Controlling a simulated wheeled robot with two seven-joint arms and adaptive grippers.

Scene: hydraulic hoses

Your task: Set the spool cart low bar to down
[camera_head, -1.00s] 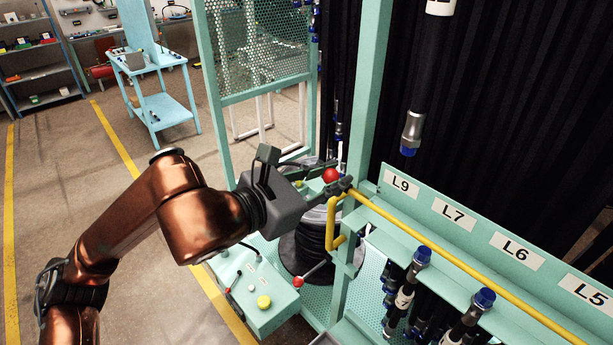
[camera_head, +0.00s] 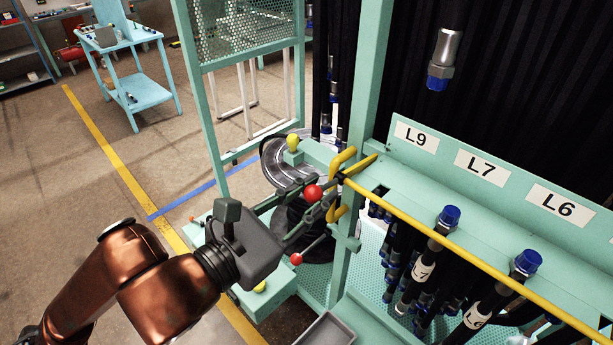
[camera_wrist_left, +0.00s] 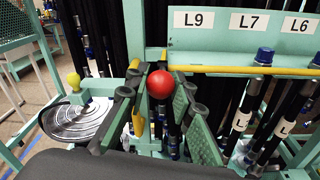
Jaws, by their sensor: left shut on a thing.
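The yellow bar (camera_head: 450,258) runs along the front of the hose rack, below the label plates; it also shows in the left wrist view (camera_wrist_left: 225,70). A bent yellow handle (camera_head: 341,160) is at its left end by the green post. A red ball knob (camera_head: 313,192) is there too. My left gripper (camera_head: 328,197) reaches the knob from the left. In the left wrist view the red knob (camera_wrist_left: 160,84) lies between the green-padded fingers, which are shut on it. The fingers partly hide what is behind the knob. My right gripper is out of view.
The green post (camera_head: 358,110) stands right beside my fingers. A second red-knobbed lever (camera_head: 296,259) is below the gripper. Capped hoses (camera_head: 448,217) rise at the rack on the right. A blue cart (camera_head: 140,90) stands at the back left, with open floor before it.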

